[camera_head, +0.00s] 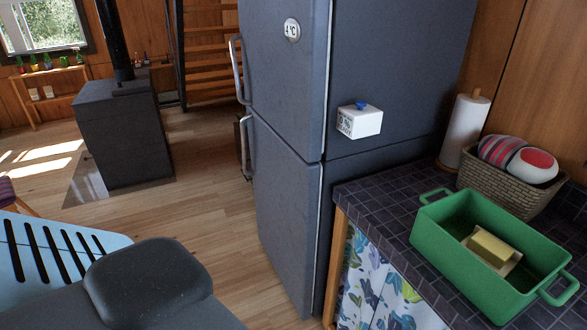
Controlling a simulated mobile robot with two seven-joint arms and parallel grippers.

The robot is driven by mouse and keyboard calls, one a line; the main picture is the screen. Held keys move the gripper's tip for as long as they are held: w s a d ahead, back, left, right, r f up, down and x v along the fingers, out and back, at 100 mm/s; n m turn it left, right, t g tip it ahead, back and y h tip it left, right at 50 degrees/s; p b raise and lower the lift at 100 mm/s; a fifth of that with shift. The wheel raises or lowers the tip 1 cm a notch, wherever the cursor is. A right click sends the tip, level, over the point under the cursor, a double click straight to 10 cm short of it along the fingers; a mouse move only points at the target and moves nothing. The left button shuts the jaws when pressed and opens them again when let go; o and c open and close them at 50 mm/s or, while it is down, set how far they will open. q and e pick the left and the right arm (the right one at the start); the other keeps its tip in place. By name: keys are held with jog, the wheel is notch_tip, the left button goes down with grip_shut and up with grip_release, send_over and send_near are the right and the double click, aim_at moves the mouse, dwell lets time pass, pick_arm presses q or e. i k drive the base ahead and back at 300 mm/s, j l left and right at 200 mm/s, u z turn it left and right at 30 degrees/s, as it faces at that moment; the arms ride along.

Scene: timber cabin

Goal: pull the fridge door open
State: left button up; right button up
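The dark grey fridge (390,60) stands in the middle of the view, its side panel facing right. Its upper door (285,85) carries a round "4 °C" badge and looks shut. The lower door (285,215) also looks shut. A pale metal upper handle (237,70) and a lower handle (243,148) sit on the doors' left edge. Neither of my grippers shows, so nothing of mine is seen touching the handles.
A tiled counter (360,190) stands at the fridge's right, bearing a green dish (450,255), a basket (500,187) and a paper roll (465,125). A black stove (125,135) stands behind left. Wooden floor (205,215) is clear left of the fridge.

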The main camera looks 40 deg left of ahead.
aim_at(287, 188)
jog(key=u, duration=1.5)
jog(key=i+j+z, duration=0.25)
jog(key=i+j, duration=0.2)
jog(key=i, duration=0.25)
jog(key=i+j+z, duration=0.25)
jog(key=i+j, duration=0.3)
jog(key=i+j+z, duration=0.25)
jog(key=i+j, duration=0.45)
jog(key=i+j+z, duration=0.25)
jog(key=i+j, duration=0.25)
jog(key=j, duration=0.25)
